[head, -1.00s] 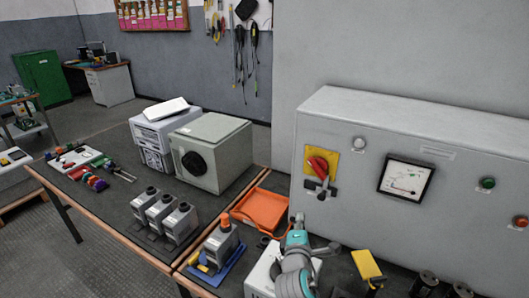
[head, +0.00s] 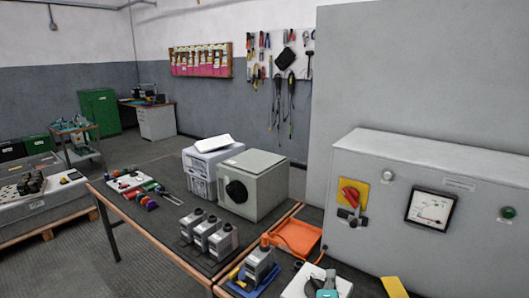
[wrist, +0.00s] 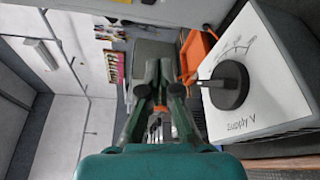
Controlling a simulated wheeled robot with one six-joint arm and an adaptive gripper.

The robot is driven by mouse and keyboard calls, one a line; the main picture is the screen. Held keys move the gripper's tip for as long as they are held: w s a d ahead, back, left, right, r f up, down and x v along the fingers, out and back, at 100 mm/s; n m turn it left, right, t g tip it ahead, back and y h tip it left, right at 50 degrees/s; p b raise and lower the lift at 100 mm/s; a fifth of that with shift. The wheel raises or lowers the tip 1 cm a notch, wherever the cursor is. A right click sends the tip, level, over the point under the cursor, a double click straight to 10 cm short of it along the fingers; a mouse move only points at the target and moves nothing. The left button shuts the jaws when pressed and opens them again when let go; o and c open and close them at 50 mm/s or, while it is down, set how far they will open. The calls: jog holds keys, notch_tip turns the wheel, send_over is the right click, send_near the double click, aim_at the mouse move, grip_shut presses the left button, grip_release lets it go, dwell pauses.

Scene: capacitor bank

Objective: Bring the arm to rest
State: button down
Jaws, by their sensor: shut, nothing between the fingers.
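My gripper (wrist: 161,75) shows in the wrist view with its two green fingers drawn together and nothing between them. It is beside the white "Supply V" box (wrist: 265,112), which has a dark round knob (wrist: 228,85) and a printed scale. The gripper appears apart from the box. In the head view, part of my arm shows at the bottom edge, in front of the white box (head: 298,284); the fingers cannot be made out there.
An orange tray (head: 298,238), a capacitor unit on a blue tray (head: 258,268) and several grey capacitor units (head: 208,233) stand on the bench. A grey cabinet (head: 385,250) with a red switch (head: 351,195) and a meter (head: 430,208) rises at right.

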jog(key=s+f+m+y, duration=0.1)
jog(key=s+f+m, duration=0.1)
jog(key=s+f, duration=0.5)
jog(key=s+f+m+g+y, duration=0.1)
jog(key=s+f+m+y, duration=0.15)
jog(key=s, duration=0.85)
jog(key=s+f+m+y, duration=0.1)
jog(key=s+f+m, duration=0.1)
jog(key=s+f, duration=0.55)
jog(key=s+r+m, duration=0.3)
jog(key=s, duration=0.6)
jog(key=s+r+m, duration=0.4)
jog(key=s, duration=0.5)
jog(key=s+r+m, duration=0.3)
jog(key=s+m, duration=0.1)
jog(key=s, duration=0.6)
jog(key=shift+d+r, duration=0.15)
jog(key=shift+r, duration=0.1)
jog(key=shift+y, duration=0.25)
